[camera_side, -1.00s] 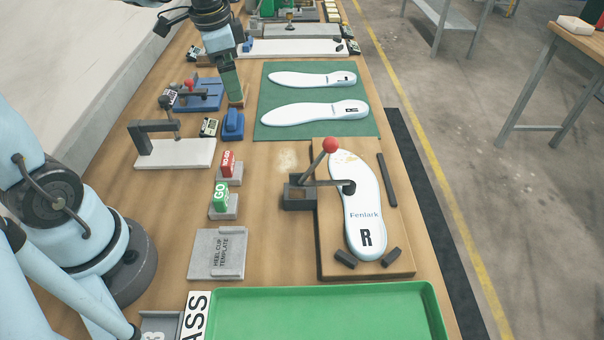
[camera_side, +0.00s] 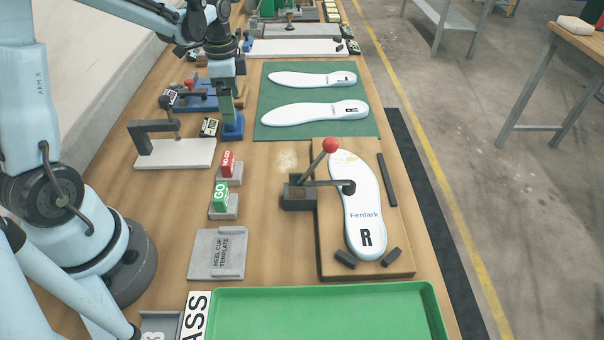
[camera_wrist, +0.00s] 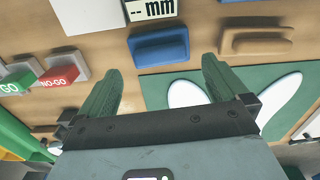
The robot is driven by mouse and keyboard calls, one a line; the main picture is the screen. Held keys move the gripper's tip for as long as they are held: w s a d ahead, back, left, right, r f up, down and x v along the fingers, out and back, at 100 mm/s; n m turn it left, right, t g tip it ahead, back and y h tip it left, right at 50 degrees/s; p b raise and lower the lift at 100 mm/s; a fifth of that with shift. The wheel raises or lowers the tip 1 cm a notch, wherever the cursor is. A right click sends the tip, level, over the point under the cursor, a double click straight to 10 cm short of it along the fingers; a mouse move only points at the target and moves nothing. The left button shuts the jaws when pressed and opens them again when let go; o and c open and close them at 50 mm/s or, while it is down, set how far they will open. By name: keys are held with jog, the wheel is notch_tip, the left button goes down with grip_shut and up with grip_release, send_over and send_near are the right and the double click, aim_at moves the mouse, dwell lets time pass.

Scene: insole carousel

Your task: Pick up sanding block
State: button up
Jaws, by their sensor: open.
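The blue block with a raised grip, which looks like the sanding block (camera_side: 233,128), lies on the wooden bench left of the green mat. In the wrist view the blue block (camera_wrist: 160,48) lies ahead of and between my two green fingers. My gripper (camera_side: 227,112) is open and empty, pointing down over the block. It also shows in the wrist view (camera_wrist: 161,68) with a wide gap between the fingertips. In the side view my fingers partly hide the block. I cannot tell whether they touch it.
A tan block (camera_wrist: 257,40) lies beside the blue one. A digital gauge (camera_side: 209,127) sits close on the left. The green mat (camera_side: 262,110) with white insoles is to the right. GO (camera_side: 220,195) and NO-GO (camera_side: 227,163) blocks stand nearer the camera, with bare bench around them.

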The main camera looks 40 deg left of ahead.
jog(key=shift+s+a+f, duration=0.1)
jog(key=shift+s+f, duration=0.05)
jog(key=shift+f, duration=2.55)
jog(key=shift+c, duration=0.5)
jog(key=c, duration=0.7)
